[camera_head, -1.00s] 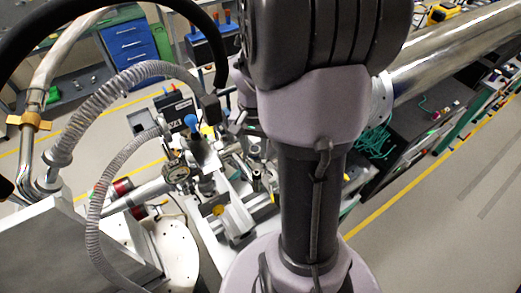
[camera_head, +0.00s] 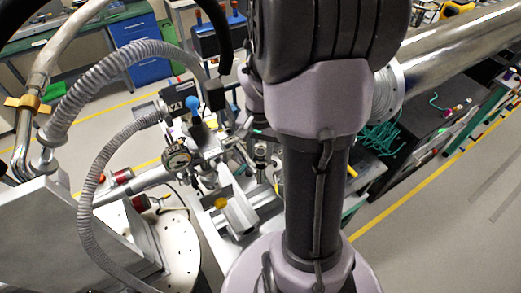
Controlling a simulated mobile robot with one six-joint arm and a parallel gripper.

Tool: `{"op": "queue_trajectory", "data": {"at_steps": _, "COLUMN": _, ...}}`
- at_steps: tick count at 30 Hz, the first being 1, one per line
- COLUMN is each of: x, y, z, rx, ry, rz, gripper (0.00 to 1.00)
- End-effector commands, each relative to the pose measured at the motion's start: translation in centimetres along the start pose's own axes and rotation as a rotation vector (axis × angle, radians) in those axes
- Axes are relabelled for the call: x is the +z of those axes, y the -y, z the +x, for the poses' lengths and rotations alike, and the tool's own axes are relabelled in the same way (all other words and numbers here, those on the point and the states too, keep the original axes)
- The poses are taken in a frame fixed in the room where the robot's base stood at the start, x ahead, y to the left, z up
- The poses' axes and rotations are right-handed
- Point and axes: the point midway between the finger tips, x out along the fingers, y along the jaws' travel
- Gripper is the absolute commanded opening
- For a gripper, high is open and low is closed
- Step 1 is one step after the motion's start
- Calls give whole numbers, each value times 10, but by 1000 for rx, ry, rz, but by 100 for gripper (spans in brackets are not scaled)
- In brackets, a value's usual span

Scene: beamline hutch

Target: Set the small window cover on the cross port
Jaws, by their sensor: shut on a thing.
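My gripper (camera_head: 261,143) shows only in part, small and dark, just left of my large arm link, low over the metal beamline parts. It is shut on a small silvery round piece (camera_head: 261,152), which seems to be the small window cover; its outline is hard to make out. The cross port cannot be picked out with certainty. A cluster of metal vacuum fittings (camera_head: 208,150) stands left of the gripper, beside a round dial gauge (camera_head: 177,157). My arm hides what lies to the right of the gripper.
A blue knob (camera_head: 193,103) and a black labelled valve (camera_head: 180,98) rise left of the gripper. A ribbed grey hose (camera_head: 92,172) loops at the left. A steel pipe (camera_head: 450,50) runs across the upper right, above green cables (camera_head: 378,137). Open floor lies at the right.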

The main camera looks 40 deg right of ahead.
Motion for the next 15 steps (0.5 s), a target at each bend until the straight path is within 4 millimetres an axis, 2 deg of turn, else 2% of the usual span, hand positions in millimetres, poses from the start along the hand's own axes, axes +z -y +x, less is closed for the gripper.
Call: {"op": "queue_trajectory", "data": {"at_steps": 15, "x": 0, "y": 0, "z": 2, "rx": 0, "ry": 0, "rz": -1, "gripper": 0}}
